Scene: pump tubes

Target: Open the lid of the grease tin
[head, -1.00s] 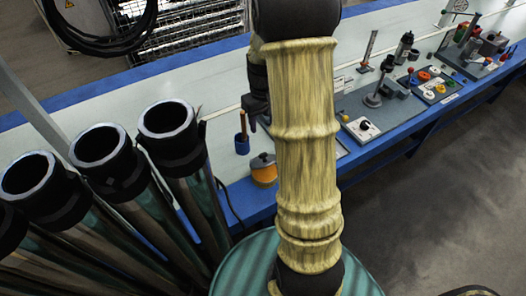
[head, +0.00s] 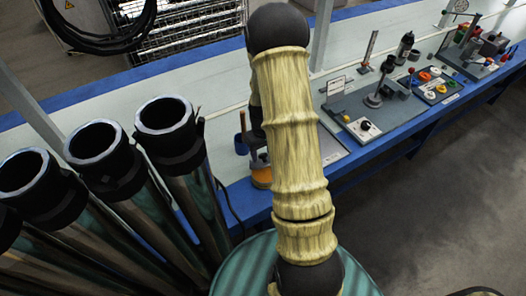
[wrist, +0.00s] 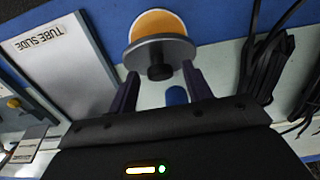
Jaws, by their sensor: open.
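The grease tin is an orange can (head: 262,179) on the blue-edged bench in the head view, partly hidden behind my arm. In the wrist view its orange body (wrist: 160,23) is at the top centre. Its dark grey lid (wrist: 160,48) is on it, with a black knob (wrist: 160,72) sticking out towards me. My gripper (wrist: 160,74) is open, one finger on each side of the knob, with visible gaps. I cannot tell whether the knob is fully at fingertip depth. In the head view my arm hides most of the gripper.
Several large black-collared tubes (head: 100,150) stand at the left. A fixture board (head: 372,105) lies further right on the bench.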

